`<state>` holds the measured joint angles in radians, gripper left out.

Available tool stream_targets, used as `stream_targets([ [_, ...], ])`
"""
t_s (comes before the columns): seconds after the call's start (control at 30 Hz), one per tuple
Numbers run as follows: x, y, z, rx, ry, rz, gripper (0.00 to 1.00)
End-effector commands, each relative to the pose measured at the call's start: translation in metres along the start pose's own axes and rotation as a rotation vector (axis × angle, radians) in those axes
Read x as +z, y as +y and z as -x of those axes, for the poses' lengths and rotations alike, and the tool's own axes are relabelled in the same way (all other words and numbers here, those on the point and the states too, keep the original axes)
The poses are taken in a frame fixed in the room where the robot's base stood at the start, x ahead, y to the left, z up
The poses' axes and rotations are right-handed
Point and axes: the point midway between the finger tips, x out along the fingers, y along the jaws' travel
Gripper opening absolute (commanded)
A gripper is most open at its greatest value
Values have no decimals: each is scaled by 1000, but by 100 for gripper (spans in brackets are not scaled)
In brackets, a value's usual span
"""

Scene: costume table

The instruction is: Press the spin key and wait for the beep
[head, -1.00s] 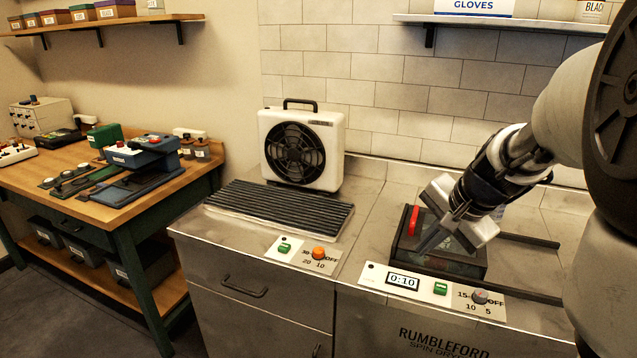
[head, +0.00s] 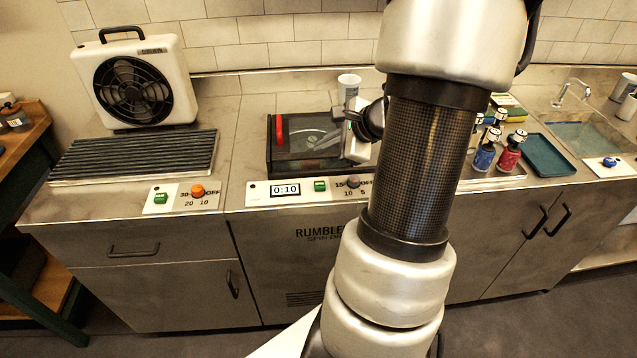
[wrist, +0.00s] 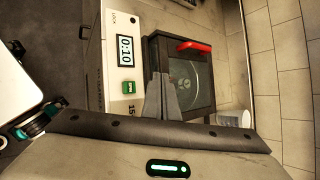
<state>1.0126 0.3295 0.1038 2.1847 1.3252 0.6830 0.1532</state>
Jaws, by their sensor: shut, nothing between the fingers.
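The spin dryer has a dark-framed clear lid (head: 283,158) with a red handle (head: 280,130); the lid is down. On its white front panel, the display (head: 285,190) reads 0:10. The green spin key (head: 320,185) sits right of the display, with a grey dial (head: 352,181) beside it. In the wrist view the display (wrist: 126,50) and green key (wrist: 129,87) show clearly, and the fingers hide the dial. My gripper (head: 322,143) is shut and empty over the lid's right part, behind the key; its fingertips (wrist: 160,76) appear apart from the key.
A fan unit (head: 135,85) and ribbed rack stand left, with their own green key (head: 160,198) and orange dial (head: 197,190). A white cup (head: 348,88) stands behind the dryer. Blue and red bottles (head: 484,155) and a teal tray (head: 550,155) are right.

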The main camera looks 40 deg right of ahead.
Motion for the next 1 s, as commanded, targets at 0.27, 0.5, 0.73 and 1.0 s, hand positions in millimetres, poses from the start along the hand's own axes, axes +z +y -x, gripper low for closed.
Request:
stream_targets([
  [0.27, -10, 11, -15, 2, -1, -1, 0],
  [0.5, -28, 28, -39, 1, 0, -1, 0],
  [0.73, -42, 43, -59, 1, 0, 2, 0],
  [1.0, -44, 44, -61, 0, 0, 1, 0],
])
